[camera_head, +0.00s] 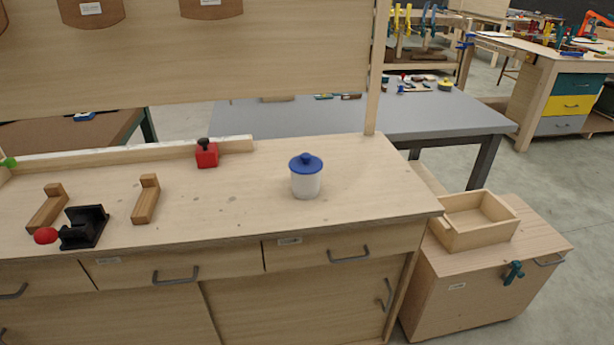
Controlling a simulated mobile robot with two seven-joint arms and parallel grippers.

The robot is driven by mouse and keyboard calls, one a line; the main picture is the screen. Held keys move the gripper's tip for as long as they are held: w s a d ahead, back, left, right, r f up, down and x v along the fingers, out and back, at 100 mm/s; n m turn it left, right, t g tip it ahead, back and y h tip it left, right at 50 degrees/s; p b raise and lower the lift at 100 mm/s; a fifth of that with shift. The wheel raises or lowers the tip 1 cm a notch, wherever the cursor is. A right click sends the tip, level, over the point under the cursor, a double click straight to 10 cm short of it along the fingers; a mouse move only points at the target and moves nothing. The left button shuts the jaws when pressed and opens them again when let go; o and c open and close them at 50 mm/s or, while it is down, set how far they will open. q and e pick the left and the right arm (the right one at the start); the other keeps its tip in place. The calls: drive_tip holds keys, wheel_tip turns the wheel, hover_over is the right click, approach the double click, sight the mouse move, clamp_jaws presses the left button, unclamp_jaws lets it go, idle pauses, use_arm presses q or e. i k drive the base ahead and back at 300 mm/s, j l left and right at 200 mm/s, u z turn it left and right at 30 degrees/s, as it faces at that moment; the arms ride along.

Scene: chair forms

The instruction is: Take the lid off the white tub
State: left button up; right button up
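A white tub (306,184) stands upright on the wooden workbench, right of the middle of its top. A blue lid (306,163) with a round knob sits on the tub and covers its opening. The inside of the tub is hidden. Neither of my grippers shows in the head view, and nothing touches the tub or the lid.
The workbench (240,205) is clear around the tub. A red block with a black knob (207,155), wooden L-shaped pieces (146,199), a black holder (84,227) and a red ball (46,235) lie left. An open wooden box (484,238) stands on a lower cabinet at right.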

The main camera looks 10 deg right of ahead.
sight(304, 187)
drive_tip(key=i+l+u, duration=0.1)
drive_tip(key=l+u, duration=0.2)
drive_tip(key=l, duration=0.6)
drive_tip(key=l+u, duration=0.3)
drive_tip(key=l, duration=0.65)
